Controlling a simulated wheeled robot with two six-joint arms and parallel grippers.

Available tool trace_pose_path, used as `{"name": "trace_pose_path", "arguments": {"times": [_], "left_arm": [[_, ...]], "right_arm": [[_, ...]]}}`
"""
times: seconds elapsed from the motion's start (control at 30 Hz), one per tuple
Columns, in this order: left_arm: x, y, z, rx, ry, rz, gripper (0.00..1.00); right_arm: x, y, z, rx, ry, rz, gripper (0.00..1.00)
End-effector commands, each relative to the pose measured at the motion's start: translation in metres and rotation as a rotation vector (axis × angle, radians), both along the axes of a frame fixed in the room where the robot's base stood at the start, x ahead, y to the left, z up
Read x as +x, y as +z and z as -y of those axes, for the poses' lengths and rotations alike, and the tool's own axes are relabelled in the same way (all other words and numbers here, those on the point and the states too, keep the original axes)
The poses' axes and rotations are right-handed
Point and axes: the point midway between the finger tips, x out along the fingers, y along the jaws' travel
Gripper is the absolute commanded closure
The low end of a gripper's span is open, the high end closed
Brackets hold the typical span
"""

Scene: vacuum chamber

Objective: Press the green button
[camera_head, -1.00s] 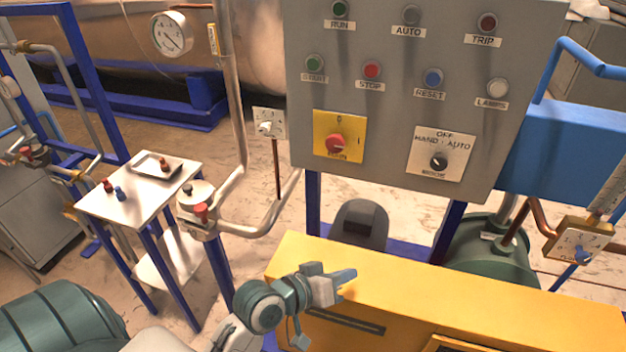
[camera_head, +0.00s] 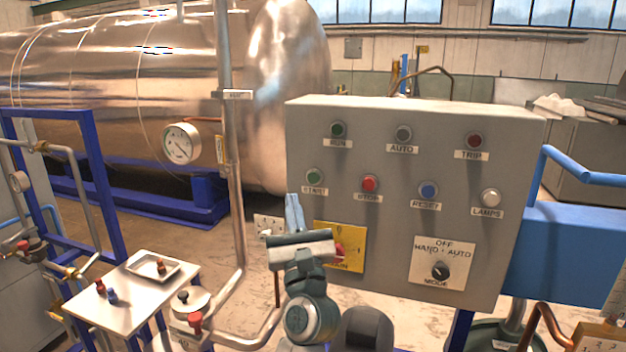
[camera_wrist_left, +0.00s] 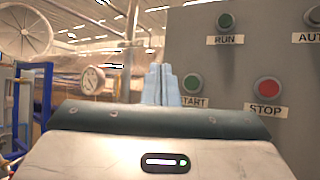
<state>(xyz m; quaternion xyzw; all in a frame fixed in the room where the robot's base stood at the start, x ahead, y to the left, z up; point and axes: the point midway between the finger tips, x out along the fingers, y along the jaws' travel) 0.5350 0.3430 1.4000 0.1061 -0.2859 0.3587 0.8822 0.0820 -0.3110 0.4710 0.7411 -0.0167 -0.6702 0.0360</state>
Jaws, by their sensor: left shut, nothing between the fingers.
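The green START button (camera_head: 314,177) sits on the left of the grey control panel (camera_head: 400,150), in the middle row. It also shows in the left wrist view (camera_wrist_left: 192,84), just right of the fingertips. A dark green RUN lamp (camera_head: 338,130) sits above it, and shows in the left wrist view too (camera_wrist_left: 225,21). My left gripper (camera_head: 293,208) points up, shut and empty, a little below and left of the START button in the picture. Its blue fingers (camera_wrist_left: 161,84) overlap the START label's left edge in the wrist view. I cannot tell how far they are from the panel. My right gripper is out of view.
The red STOP button (camera_head: 370,184) and blue RESET button (camera_head: 429,190) are right of START. A yellow switch plate (camera_head: 351,262) is partly behind my left gripper.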

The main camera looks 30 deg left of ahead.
Motion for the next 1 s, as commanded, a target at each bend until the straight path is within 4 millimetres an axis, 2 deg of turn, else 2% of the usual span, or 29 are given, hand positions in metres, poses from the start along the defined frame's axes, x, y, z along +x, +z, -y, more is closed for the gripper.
{"name": "trace_pose_path", "arguments": {"times": [0.37, 0.8, 1.0], "left_arm": [[0.006, -0.001, -0.001, 0.005, 0.001, -0.002, 1.0], [0.061, -0.002, -0.015, 0.007, 0.002, -0.001, 1.0], [0.079, -0.001, -0.019, 0.006, 0.001, -0.001, 1.0]], "right_arm": [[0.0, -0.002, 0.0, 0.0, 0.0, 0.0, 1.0], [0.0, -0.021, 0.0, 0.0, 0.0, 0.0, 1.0], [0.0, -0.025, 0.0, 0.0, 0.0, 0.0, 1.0]]}}
